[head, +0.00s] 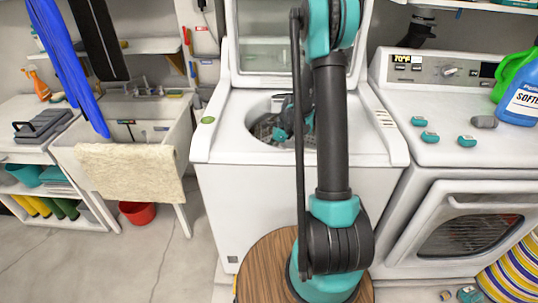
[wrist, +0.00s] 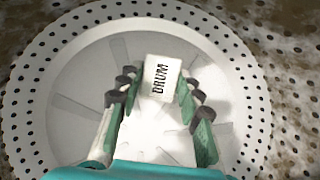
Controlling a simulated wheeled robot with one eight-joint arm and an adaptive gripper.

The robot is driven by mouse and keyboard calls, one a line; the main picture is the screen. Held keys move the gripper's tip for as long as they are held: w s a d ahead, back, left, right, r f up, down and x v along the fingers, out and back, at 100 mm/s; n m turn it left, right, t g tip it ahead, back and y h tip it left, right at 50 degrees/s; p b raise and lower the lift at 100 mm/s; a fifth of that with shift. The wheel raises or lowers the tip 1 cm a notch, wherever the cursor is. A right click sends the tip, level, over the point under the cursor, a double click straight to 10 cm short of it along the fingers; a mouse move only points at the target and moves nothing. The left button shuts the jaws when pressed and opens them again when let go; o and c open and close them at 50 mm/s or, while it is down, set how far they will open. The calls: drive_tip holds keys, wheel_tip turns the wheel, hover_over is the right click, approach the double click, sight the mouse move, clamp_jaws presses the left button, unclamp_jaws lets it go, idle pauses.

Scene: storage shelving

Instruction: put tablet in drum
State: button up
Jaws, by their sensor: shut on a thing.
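The tablet (wrist: 161,76) is a small white block marked "DRUM" in black. My gripper (wrist: 155,95) holds it between its dark fingertip pads in the wrist view. Below is the washer's drum (wrist: 55,75), with a pale round middle and a ring of dark holes; how far the tablet is above its floor is hard to tell. In the head view, my gripper (head: 281,132) reaches down into the drum opening (head: 263,127) of the top-loading washer, partly hidden behind my arm. The tablet cannot be made out there.
The washer's lid (head: 264,50) stands open behind the opening. On the right, a dryer (head: 430,150) carries several small teal-and-grey items (head: 430,137) and a softener bottle (head: 522,95). A sink with a towel (head: 130,168) stands left. A round wooden top (head: 262,262) is in front.

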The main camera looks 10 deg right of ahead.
drive_tip(key=shift+f, duration=0.25)
drive_tip(key=shift+f, duration=0.6)
drive_tip(key=o, duration=0.9)
drive_tip(key=v, duration=1.3)
drive_tip(key=shift+a+r, duration=0.2)
